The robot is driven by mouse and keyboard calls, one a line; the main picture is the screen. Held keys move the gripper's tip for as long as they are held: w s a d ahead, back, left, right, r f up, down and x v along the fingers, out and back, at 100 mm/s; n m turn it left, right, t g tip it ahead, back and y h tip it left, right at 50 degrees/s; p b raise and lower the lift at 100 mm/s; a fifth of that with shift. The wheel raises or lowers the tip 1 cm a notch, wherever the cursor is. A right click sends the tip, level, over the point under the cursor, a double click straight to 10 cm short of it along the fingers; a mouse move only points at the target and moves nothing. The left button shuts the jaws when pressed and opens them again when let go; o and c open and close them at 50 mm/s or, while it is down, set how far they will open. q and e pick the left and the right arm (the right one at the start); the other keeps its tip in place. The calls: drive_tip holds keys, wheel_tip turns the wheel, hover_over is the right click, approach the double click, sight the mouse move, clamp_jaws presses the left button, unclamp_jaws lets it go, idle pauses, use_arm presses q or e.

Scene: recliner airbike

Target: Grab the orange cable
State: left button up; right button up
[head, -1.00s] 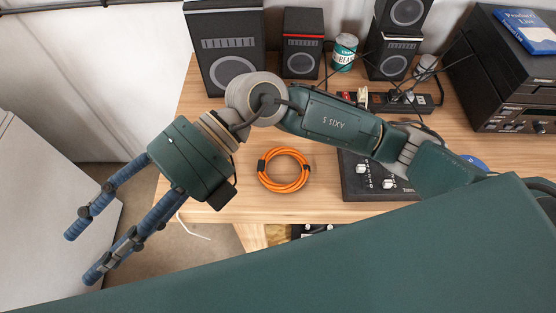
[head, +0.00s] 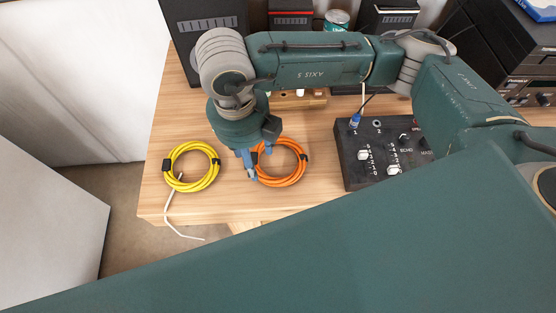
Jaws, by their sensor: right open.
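The orange cable (head: 283,181) is a coiled ring with black ties, lying flat on the wooden desk. My right gripper (head: 252,174) points down at the left edge of the orange coil. Its blue fingers overlap the coil's left side in the head view. It is open, and I cannot tell whether the fingers touch the cable. My left gripper is not in view.
A yellow coiled cable (head: 190,187) lies just left of my right gripper. A black mixer (head: 375,170) with white sliders sits to the right. Speakers (head: 291,19) and a green can (head: 336,20) stand behind. The desk (head: 320,194) is bare between the orange coil and mixer.

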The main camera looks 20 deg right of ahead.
drive_tip(key=f, duration=0.1)
drive_tip(key=f+b, duration=0.1)
drive_tip(key=f, duration=0.3)
drive_tip(key=shift+s+d, duration=0.1)
drive_tip(key=shift+s, duration=0.2)
clamp_jaws()
